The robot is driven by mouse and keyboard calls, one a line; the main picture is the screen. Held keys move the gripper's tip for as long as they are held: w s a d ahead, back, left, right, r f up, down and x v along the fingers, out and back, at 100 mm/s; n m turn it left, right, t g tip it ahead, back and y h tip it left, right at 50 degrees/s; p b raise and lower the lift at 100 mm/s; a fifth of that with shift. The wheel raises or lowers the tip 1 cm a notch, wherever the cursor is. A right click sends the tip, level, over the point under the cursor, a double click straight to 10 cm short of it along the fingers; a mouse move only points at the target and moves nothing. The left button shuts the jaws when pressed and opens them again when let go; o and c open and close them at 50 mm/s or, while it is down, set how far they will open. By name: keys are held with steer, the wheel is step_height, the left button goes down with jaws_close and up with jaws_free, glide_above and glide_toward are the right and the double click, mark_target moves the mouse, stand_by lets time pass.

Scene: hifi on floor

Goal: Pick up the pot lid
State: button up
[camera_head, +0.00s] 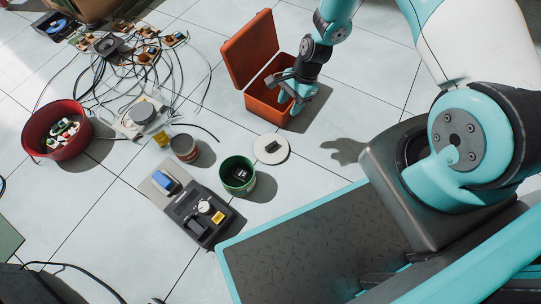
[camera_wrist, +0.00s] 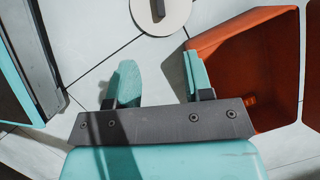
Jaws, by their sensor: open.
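The pot lid (camera_head: 271,149) is a pale flat disc with a dark bar-shaped handle, lying on the floor tiles below the orange box in the head view. It also shows at the top of the wrist view (camera_wrist: 174,14), cut off by the frame edge, beyond my fingertips.
The orange box (camera_head: 270,105) has its lid open. A green pot (camera_head: 237,180) with a dark item inside stands left of the pot lid. Bare tiles lie right of the lid.

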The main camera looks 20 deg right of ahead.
steer(key=b, duration=0.8)
glide_above(273, 144)
steer(key=d, duration=0.2)
steer(key=f, duration=1.2)
steer(key=shift+w+a+f, duration=0.1)
steer(key=shift+w+f, duration=0.1)
steer(key=b+x, duration=0.4)
steer(key=x, duration=0.1)
steer(key=shift+f+b, duration=0.25)
steer(key=shift+b, duration=0.1)
steer(key=shift+r, duration=0.1)
jaws_close()
